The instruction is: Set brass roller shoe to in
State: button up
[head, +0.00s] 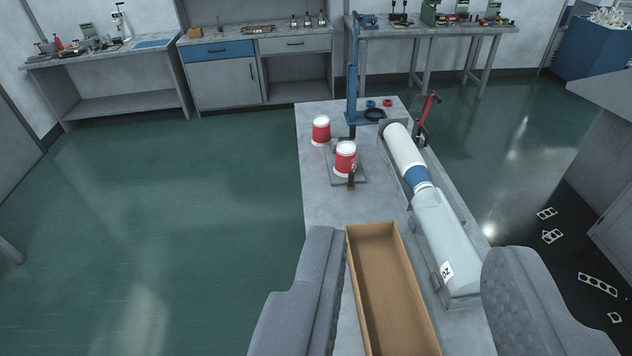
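A small dark piece with a brass-coloured tip (351,181), which looks like the brass roller shoe, sits at the front of the nearer red-and-white cup (345,160). It is close to the cup's lower side; I cannot tell whether it touches. The cup stands upside down on a grey square plate (361,178) on the bench. My gripper (415,242) is open, with its two grey padded fingers wide apart at the bottom of the view. Nothing is held between them; the shoe is farther off, ahead and to the left.
A second red-and-white cup (321,130) stands behind left. A long cardboard tray (352,262) lies in front. A white and blue cylinder (407,150) runs along the right, with a red-handled lever (428,112). A blue post (352,85) rises behind. Green floor on the left is clear.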

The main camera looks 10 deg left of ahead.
aim_at(350, 184)
jog(key=u, duration=0.1)
jog(key=i, duration=1)
jog(key=z, duration=0.05)
